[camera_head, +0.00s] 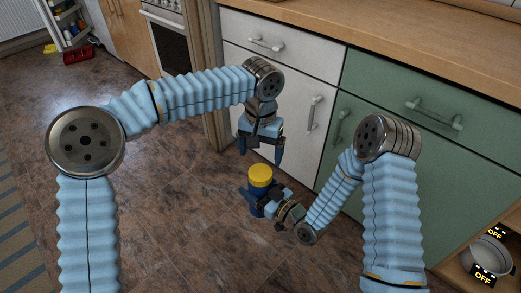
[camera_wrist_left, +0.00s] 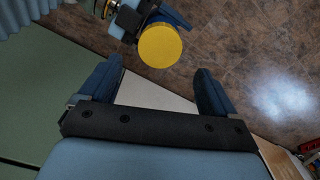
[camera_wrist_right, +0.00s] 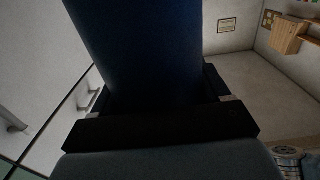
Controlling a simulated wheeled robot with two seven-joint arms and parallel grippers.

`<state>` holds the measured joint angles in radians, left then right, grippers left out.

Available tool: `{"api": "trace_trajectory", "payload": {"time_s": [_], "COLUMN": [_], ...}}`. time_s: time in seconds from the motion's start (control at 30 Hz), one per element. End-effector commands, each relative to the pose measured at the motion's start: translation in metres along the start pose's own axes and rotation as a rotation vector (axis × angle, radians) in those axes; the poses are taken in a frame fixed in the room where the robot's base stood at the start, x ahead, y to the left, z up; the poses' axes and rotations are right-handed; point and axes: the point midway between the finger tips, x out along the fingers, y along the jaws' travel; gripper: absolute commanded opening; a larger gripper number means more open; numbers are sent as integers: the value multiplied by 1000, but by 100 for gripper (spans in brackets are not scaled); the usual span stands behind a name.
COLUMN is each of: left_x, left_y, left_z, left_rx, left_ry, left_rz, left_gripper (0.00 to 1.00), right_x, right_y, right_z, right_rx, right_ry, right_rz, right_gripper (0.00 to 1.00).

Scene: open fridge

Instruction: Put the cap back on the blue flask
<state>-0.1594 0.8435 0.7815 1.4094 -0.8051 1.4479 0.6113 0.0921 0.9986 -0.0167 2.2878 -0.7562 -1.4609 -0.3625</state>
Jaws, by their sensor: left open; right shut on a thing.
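My right gripper (camera_head: 257,205) is shut on the dark blue flask (camera_head: 258,192), which it holds roughly upright above the floor. The yellow cap (camera_head: 260,174) sits at the top of the flask; how firmly it is seated cannot be told. In the right wrist view the flask (camera_wrist_right: 140,45) fills the space between the fingers, and its top is out of view. My left gripper (camera_head: 261,157) is open and empty just above the cap, fingers pointing down. In the left wrist view the round cap (camera_wrist_left: 160,46) shows beyond the open fingers (camera_wrist_left: 159,72), apart from them.
White drawers and a cupboard door (camera_head: 285,95) stand behind the grippers, with green cupboards (camera_head: 425,110) to the right under a wooden worktop (camera_head: 400,45). A pot (camera_head: 490,252) sits on a low shelf at lower right. The brown floor (camera_head: 180,220) is clear between my arms.

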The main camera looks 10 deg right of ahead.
Motion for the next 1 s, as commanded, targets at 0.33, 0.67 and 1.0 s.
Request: {"api": "trace_trajectory", "payload": {"time_s": [0.33, 0.67, 1.0], "left_x": [40, 77, 80], "left_y": [0, 0, 0], "left_z": [0, 0, 0], "left_rx": [2, 2, 2], "left_ry": [-4, -2, 0], "left_rz": [0, 1, 0], "left_gripper": [90, 90, 90], "right_x": [0, 0, 0], "right_y": [0, 0, 0], "right_z": [-1, -2, -2], "right_rx": [-1, -1, -1], "right_ry": [4, 4, 4], "right_rz": [0, 0, 0], "right_gripper": [0, 0, 0]}}
